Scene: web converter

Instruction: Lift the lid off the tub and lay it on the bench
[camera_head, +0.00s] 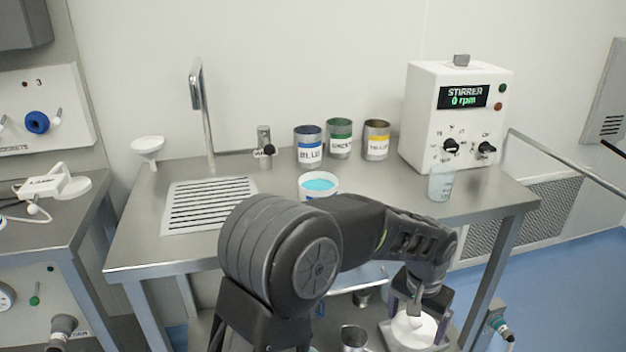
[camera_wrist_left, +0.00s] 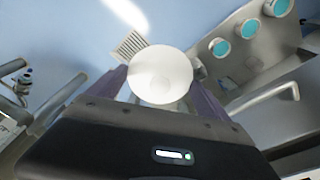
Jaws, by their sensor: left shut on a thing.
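The tub (camera_head: 318,193) is white and stands open on the steel bench (camera_head: 275,172), with bright blue liquid showing inside. My left arm partly hides its lower side. My left gripper (camera_head: 415,308) is at the lower right, below the bench's front edge in the picture. It is shut on a white round piece, which appears to be the lid (camera_head: 415,330). In the left wrist view, the lid (camera_wrist_left: 160,78) shows as a white disc between the fingers of my left gripper (camera_wrist_left: 160,85). The lid is apart from the tub. My right gripper is not in view.
Blue, green and yellow labelled cans (camera_head: 340,138) stand behind the tub. A stirrer box (camera_head: 455,115) and a clear beaker (camera_head: 440,184) are at the right. A drain grate (camera_head: 208,203), tap (camera_head: 205,120) and funnel (camera_head: 148,148) are at the left. Bare steel lies around the grate.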

